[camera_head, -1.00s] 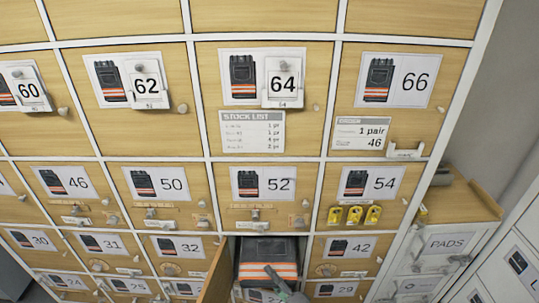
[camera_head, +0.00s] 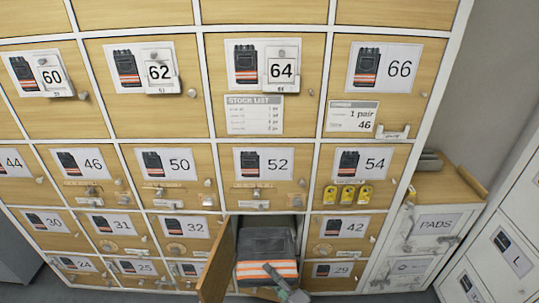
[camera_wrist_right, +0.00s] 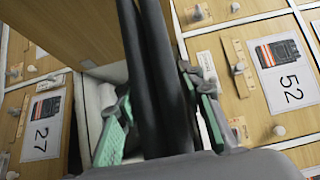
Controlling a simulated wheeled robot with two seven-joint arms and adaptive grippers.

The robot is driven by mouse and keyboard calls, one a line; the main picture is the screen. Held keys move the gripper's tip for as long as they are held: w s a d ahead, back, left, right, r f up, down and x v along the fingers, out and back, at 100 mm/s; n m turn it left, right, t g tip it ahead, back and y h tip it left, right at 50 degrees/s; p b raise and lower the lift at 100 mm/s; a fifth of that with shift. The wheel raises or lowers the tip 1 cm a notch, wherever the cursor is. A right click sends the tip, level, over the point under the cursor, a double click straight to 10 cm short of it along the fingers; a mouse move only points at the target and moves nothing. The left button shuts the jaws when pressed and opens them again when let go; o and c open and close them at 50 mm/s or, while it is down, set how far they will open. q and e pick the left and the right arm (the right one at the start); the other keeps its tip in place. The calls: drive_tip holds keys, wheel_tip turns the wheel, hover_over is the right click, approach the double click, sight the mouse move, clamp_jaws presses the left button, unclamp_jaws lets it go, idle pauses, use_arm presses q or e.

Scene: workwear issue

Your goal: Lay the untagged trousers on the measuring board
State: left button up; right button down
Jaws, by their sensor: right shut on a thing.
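Folded dark trousers (camera_head: 267,243) with an orange band and pale stripes are at the open compartment (camera_head: 289,225) low in the middle of the locker wall. They stick out toward me. My right gripper (camera_head: 279,280) is at their near edge. In the right wrist view the dark folded trousers (camera_wrist_right: 155,70) pass between the green-padded fingers of my right gripper (camera_wrist_right: 160,128), which is shut on them. No tag shows on the visible part. The measuring board and my left gripper are not in view.
The compartment's wooden door (camera_head: 216,264) stands open just left of the trousers. Shut numbered doors surround it, with small knobs and hanging cards. A stock list (camera_head: 254,115) is fixed under 64. A white PADS cabinet (camera_head: 430,225) stands at right.

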drive_tip(key=s+d+r+m+t+h, duration=0.2)
drive_tip(key=s+d+r+m+h, duration=0.3)
drive_tip(key=d+r, duration=0.7)
drive_tip(key=s+d+r+m+t+h, duration=0.25)
drive_tip(key=s+d+r+h, duration=0.55)
drive_tip(key=r, duration=0.6)
wheel_tip(320, 180, down, 7)
drive_tip(key=s+n+g+y+p, duration=0.1)
drive_tip(key=n+g+y+p, duration=0.2)
drive_tip(key=n+y+p, duration=0.45)
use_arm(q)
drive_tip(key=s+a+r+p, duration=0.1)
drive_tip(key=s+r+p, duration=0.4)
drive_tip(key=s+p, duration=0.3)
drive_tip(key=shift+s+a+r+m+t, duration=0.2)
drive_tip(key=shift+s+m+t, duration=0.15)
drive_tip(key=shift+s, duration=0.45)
use_arm(e)
drive_tip(key=s+d+r+n+g+y, duration=0.1)
drive_tip(key=s+r+n+g+y, duration=0.2)
drive_tip(key=s+r+y, duration=0.5)
drive_tip(key=shift+s+r+g, duration=0.5)
drive_tip(key=shift+s+g, duration=0.35)
drive_tip(key=shift+s, duration=0.1)
